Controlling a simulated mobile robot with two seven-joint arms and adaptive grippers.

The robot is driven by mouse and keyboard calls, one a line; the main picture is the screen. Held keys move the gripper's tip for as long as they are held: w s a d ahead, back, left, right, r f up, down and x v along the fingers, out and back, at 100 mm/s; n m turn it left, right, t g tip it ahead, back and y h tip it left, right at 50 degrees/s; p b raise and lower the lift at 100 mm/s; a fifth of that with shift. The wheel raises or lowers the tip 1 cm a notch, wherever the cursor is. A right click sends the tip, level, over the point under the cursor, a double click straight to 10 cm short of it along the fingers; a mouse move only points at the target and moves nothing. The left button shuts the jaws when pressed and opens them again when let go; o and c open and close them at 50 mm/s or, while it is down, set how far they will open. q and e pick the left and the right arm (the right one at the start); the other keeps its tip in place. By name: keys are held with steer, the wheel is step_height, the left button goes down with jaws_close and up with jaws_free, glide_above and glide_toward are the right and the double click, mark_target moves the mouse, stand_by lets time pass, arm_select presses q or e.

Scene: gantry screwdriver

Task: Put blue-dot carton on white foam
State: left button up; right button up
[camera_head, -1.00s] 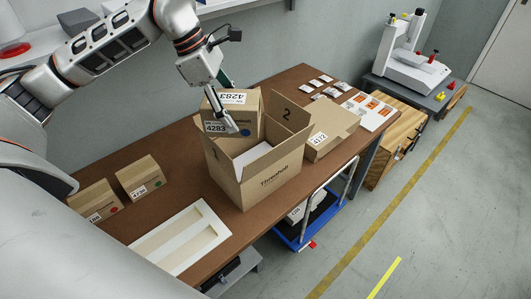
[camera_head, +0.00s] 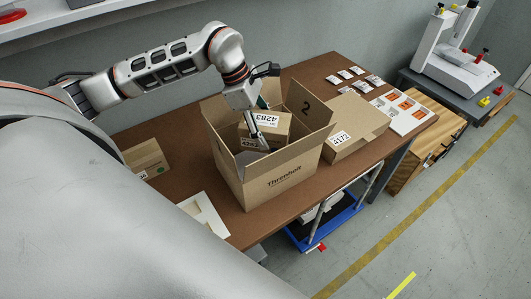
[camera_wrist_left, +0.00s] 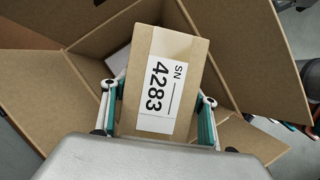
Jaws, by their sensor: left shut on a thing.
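The carton labelled 4283 (camera_head: 277,124) is partly inside the open cardboard box (camera_head: 280,182), its upper part showing between the flaps. No blue dot shows on its visible faces now. My left gripper (camera_head: 262,134) is shut on this carton from above. In the left wrist view, the gripper's fingers (camera_wrist_left: 158,112) lie along two opposite sides of the carton (camera_wrist_left: 185,65). A pale surface, possibly white foam (camera_wrist_left: 120,60), shows beside the carton inside the box. Whether the carton touches it is hidden. My right gripper is not in view.
A white frame-like tray (camera_head: 214,222) lies at the table's front left, partly covered by my arm. Another carton (camera_head: 147,158) stands at left. A flat box labelled 4172 (camera_head: 357,122) sits right of the open box. The raised flaps closely surround the gripper.

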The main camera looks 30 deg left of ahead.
arm_select(q)
step_height(320, 180, down, 5)
steer(key=shift+r, duration=0.1)
steer(key=shift+f, duration=2.55)
steer(key=o, duration=1.5)
steer(key=shift+f, duration=0.15)
steer(key=shift+c, duration=0.2)
steer(key=v, duration=1.1)
steer(key=shift+b, duration=0.3)
steer(key=shift+s+a+r, duration=0.15)
steer(key=shift+a+r, duration=0.1)
steer(key=shift+r, duration=0.35)
